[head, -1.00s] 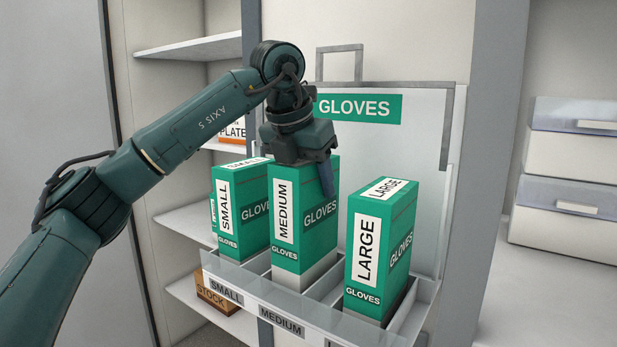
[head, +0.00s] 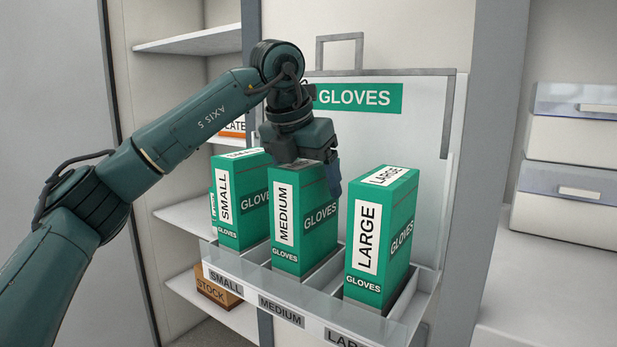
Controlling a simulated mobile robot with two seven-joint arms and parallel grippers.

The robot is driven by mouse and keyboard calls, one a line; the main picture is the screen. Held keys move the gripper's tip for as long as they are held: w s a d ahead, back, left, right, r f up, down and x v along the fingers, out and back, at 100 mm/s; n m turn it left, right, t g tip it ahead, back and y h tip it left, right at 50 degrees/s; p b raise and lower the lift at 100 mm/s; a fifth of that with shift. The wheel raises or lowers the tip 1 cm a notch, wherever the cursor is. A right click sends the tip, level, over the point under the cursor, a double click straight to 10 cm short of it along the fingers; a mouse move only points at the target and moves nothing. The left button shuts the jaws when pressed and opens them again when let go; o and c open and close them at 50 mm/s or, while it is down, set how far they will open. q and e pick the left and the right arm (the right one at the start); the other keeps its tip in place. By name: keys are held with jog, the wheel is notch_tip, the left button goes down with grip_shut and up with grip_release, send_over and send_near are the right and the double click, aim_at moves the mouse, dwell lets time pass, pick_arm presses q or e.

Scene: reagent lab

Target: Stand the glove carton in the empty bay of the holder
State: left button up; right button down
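The green medium glove carton (head: 305,222) stands upright in the middle bay of the holder (head: 345,312), above the MEDIUM label. Its lower end is behind the bay's front lip. My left gripper (head: 312,172) is over the carton's top, pointing down. Its visible finger stands just off the carton's right side, so it looks open. The other finger is hidden. My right gripper is not in view.
The small carton (head: 240,205) stands in the left bay and the large carton (head: 380,240) in the right bay, both close to the medium one. The holder's back panel (head: 425,120) rises behind. A stock box (head: 215,287) sits on a lower shelf at left.

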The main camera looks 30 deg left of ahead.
pick_arm(q)
jog(key=shift+f, duration=0.25)
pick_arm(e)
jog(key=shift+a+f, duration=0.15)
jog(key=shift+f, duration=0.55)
pick_arm(q)
jog(key=shift+r, duration=0.2)
jog(key=v, duration=1.3)
jog(key=shift+r, duration=0.15)
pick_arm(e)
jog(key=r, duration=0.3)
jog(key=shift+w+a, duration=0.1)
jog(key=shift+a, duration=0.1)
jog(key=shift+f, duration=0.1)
